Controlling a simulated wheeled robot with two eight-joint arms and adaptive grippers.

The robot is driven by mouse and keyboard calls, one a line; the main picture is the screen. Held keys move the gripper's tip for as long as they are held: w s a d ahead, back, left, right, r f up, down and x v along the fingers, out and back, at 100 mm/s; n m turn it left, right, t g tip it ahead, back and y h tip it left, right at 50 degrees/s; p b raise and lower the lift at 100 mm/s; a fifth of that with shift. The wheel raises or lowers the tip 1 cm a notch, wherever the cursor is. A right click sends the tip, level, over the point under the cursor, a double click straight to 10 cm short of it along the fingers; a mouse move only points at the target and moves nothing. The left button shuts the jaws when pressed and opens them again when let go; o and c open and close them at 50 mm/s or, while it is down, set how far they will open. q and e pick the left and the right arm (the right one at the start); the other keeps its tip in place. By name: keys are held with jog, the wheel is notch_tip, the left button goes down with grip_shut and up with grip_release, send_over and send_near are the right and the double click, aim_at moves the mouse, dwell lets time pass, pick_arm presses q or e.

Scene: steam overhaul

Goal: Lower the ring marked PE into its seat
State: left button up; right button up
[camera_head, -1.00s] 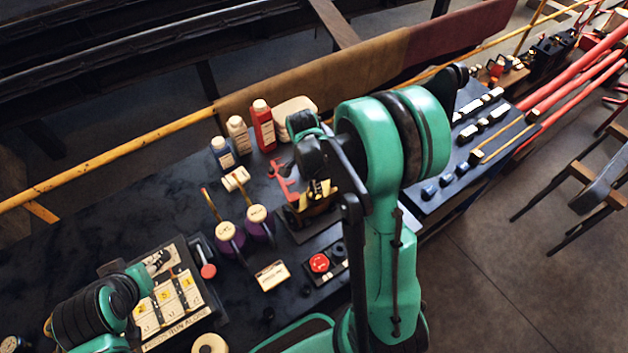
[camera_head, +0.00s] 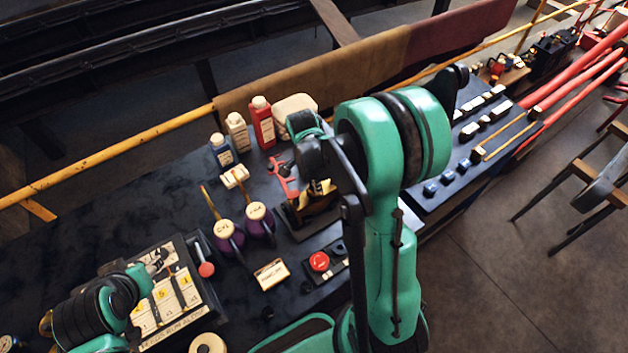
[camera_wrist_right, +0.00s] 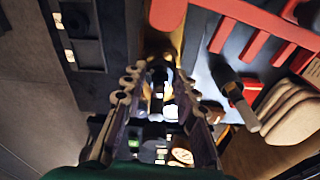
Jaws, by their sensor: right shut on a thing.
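My right gripper (camera_wrist_right: 157,78) points down in the right wrist view, with jointed fingers on both sides of a small dark part (camera_wrist_right: 158,72) with a bright middle. It is shut on this part; I cannot read a PE mark on it or tell its seat apart. In the head view the right gripper (camera_head: 318,180) is mostly hidden by my own arm, over a dark stand with red and yellow-black pieces (camera_head: 322,207).
Blue, white and red bottles (camera_head: 263,122) stand at the back of the dark bench. Two purple pots (camera_head: 257,220), a label card (camera_head: 271,274) and a red-button box (camera_head: 319,262) lie left of my right arm. A red bracket (camera_wrist_right: 250,35) is close to the right gripper.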

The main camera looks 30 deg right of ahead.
jog(key=shift+f+b, duration=0.3)
jog(key=shift+f, duration=0.1)
jog(key=shift+f+b, duration=0.4)
jog(key=shift+f, duration=0.1)
jog(key=o, duration=1.3)
jog(key=shift+r+p, duration=4.3)
jog(key=shift+r, duration=2.05)
